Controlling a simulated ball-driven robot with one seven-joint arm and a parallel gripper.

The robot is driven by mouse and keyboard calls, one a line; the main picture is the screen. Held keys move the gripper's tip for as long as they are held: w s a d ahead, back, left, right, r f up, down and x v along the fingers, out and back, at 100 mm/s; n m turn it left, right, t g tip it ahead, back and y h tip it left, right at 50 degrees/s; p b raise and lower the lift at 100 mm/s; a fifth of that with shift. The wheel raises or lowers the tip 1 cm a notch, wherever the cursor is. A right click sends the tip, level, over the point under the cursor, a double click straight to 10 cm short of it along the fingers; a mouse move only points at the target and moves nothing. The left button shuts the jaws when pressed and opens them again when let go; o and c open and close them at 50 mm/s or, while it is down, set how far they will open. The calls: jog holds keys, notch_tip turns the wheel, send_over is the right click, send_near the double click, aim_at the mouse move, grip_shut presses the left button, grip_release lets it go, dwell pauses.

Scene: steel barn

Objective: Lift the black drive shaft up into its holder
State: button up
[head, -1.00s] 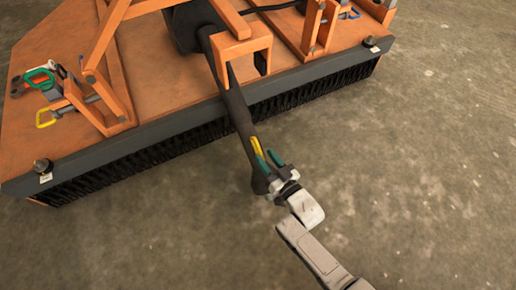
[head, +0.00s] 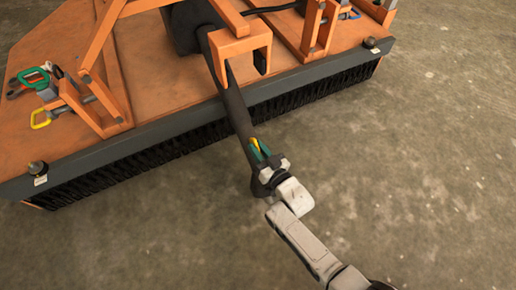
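The black drive shaft (head: 235,108) slopes from the dark housing on the orange machine down past its front edge, its free lower end over the concrete floor. An orange bracket (head: 241,44) with a downturned arm stands over the shaft's upper part; it looks like the holder. The shaft passes below it. My gripper (head: 259,147) is at the shaft's lower end, its green and yellow fingers pointing up along it. The fingers look apart, with a narrow dark gap between them. I cannot tell whether they touch the shaft. My gripper hides part of the lower end.
The orange deck (head: 160,95) carries upright orange arms and has a dark front beam (head: 110,148) with black bristles below. Green and yellow handles (head: 38,95) sit at the deck's left. Bare concrete floor (head: 420,170) lies clear to the right and in front.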

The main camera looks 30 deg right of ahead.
grip_shut()
jog(key=shift+r, duration=0.1)
jog(key=p, duration=0.1)
jog(key=r+p, duration=0.1)
jog(key=shift+s+r+p, duration=0.3)
notch_tip(320, 180, up, 34)
jog(key=g+p, duration=0.9)
jog(key=p, duration=3.5)
jog(key=shift+s+r+m+h, duration=0.2)
jog(key=shift+s+m+h, duration=0.2)
jog(key=shift+s, duration=0.05)
